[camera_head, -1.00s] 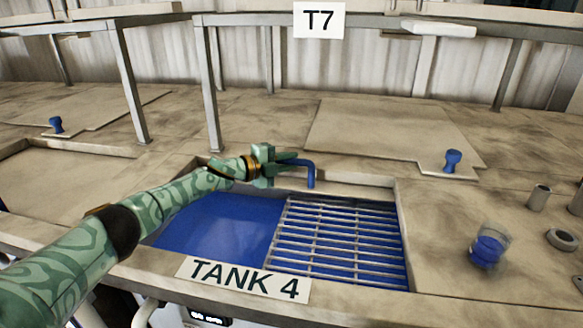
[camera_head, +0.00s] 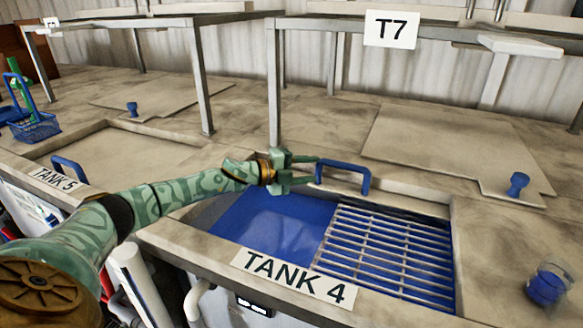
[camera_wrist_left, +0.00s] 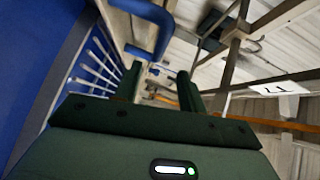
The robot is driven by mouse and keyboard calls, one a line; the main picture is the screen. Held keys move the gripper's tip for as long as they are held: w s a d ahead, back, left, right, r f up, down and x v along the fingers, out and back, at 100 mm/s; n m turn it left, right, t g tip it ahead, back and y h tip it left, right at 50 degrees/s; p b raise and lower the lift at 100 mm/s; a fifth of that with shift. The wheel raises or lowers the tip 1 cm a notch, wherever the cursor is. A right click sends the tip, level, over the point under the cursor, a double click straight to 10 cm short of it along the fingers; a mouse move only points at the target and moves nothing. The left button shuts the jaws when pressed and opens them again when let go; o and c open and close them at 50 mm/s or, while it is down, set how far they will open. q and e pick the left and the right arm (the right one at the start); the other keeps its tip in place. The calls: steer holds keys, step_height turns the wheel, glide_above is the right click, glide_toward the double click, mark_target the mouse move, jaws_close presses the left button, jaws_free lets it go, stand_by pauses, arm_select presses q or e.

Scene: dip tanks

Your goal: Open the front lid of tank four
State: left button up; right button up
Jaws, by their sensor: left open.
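Tank four is open at the top, behind its "TANK 4" label (camera_head: 294,277). Blue liquid (camera_head: 262,222) shows on its left and a metal grating (camera_head: 388,248) on its right. A blue bar handle (camera_head: 345,170) stands at the back edge of the opening; it also shows in the left wrist view (camera_wrist_left: 150,15). The front lid's panel does not cover the opening, and I cannot make it out clearly. My left gripper (camera_head: 312,170) is open and empty, just left of the handle, fingers pointing right. In the wrist view the handle lies beyond the fingertips (camera_wrist_left: 160,75). My right gripper is out of view.
A flat rear lid (camera_head: 440,145) with a blue knob (camera_head: 517,183) lies behind the tank. A glass with blue contents (camera_head: 547,284) stands at the right. Tank five (camera_head: 55,178), with a blue basket (camera_head: 33,122), is at the left. Metal frame legs (camera_head: 273,90) rise behind.

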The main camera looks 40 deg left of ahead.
arm_select(q)
steer(key=v, duration=0.5)
stand_by(0.4)
